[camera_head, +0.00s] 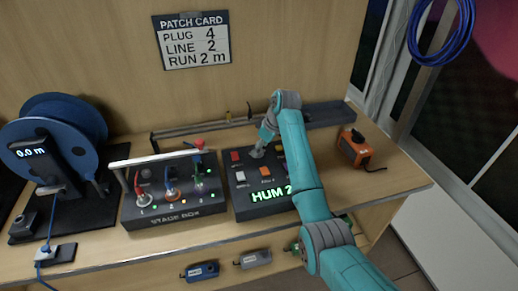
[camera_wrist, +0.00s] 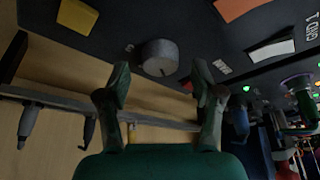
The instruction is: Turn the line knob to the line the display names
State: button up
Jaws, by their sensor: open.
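In the head view my gripper (camera_head: 258,152) is over the back of the control box (camera_head: 243,207) and hides the knob. The box's green display (camera_head: 270,194) reads "HUM 2", partly cut off by my arm. The patch card (camera_head: 194,41) on the wall reads plug 4, line 2, run 2 m.
The stage box (camera_head: 176,220) with coloured cables stands left of the control box. A blue cable reel (camera_head: 62,120) is at far left. An orange device (camera_head: 354,149) stands at right. A rail with tools (camera_head: 205,129) runs behind.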

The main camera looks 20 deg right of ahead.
jog(key=shift+w+a+f, duration=0.15)
jog(key=shift+f, duration=0.5)
jog(key=c, duration=1.1)
jog(key=shift+m, duration=0.3)
jog(key=m+h, duration=0.1)
jog(key=m, duration=0.1)
jog(key=m+t+h, duration=0.1)
jog(key=m, duration=0.2)
jog(key=shift+a, duration=0.15)
jog(key=m+h, duration=0.1)
jog(key=m, duration=0.2)
jog(key=m+h, duration=0.1)
jog(key=m, duration=0.2)
jog(key=shift+a, duration=0.1)
